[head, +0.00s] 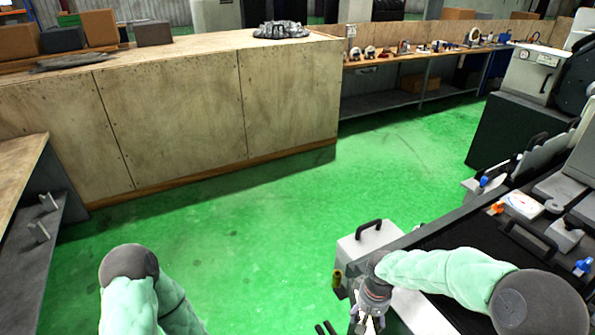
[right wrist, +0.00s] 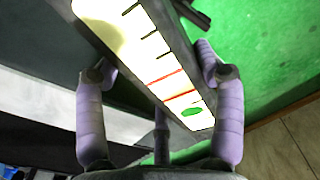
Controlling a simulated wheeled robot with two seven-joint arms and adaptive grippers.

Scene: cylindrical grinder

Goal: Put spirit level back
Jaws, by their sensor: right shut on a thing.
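The spirit level (right wrist: 146,42) fills the middle of the right wrist view. It is a long bar with a pale face, black tick marks, two red lines and a green spot near its near end. My right gripper (right wrist: 158,74) has purple-grey fingers on both sides of the bar and is shut on it. In the head view my right gripper (head: 368,322) points down at the bottom edge, beside the machine's front; the level cannot be made out clearly there. The level's far end is cut off in the wrist view.
A grey machine with a dark bed (head: 450,235) and a handled cover (head: 368,240) stands at the right, close to my right arm. A wooden cabinet (head: 190,120) stands at the back left. A long workbench (head: 420,58) holds small tools. Green floor (head: 240,240) between is clear.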

